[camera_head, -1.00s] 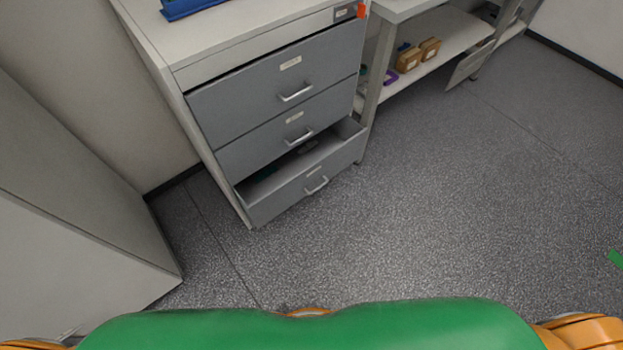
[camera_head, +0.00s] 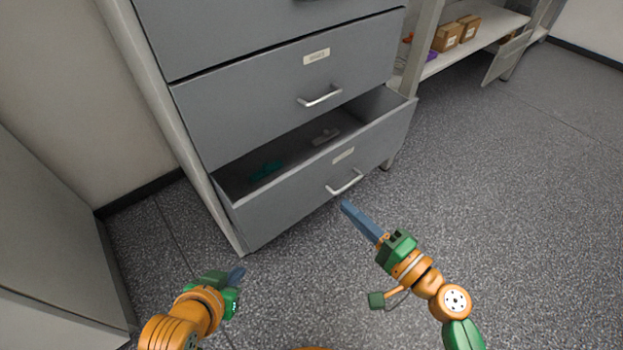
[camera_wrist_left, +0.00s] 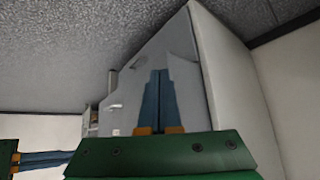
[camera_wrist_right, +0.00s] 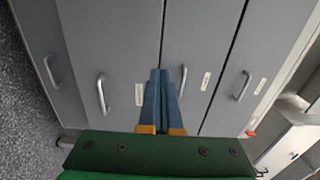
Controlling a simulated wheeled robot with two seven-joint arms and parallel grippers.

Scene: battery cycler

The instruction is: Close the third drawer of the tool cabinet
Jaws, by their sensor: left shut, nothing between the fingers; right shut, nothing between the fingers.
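The grey tool cabinet (camera_head: 255,105) stands ahead in the head view. Its third drawer (camera_head: 305,190), the lowest one, is pulled out, with a teal item (camera_head: 265,171) and a grey item (camera_head: 325,137) inside. Its bar handle (camera_head: 344,183) is on the front. My right gripper (camera_head: 346,205) is shut and empty, its tips just in front of and below that handle in the picture; whether they touch cannot be told. In the right wrist view its fingers (camera_wrist_right: 160,85) point at the cabinet fronts. My left gripper (camera_head: 238,273) is shut and empty, low in front of the cabinet's left side.
The drawer above (camera_head: 290,85) is closed. A pale cabinet or wall panel (camera_head: 50,250) stands at the left. A shelf (camera_head: 470,45) with cardboard boxes (camera_head: 447,37) is at the back right. The floor (camera_head: 510,180) at the right is clear.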

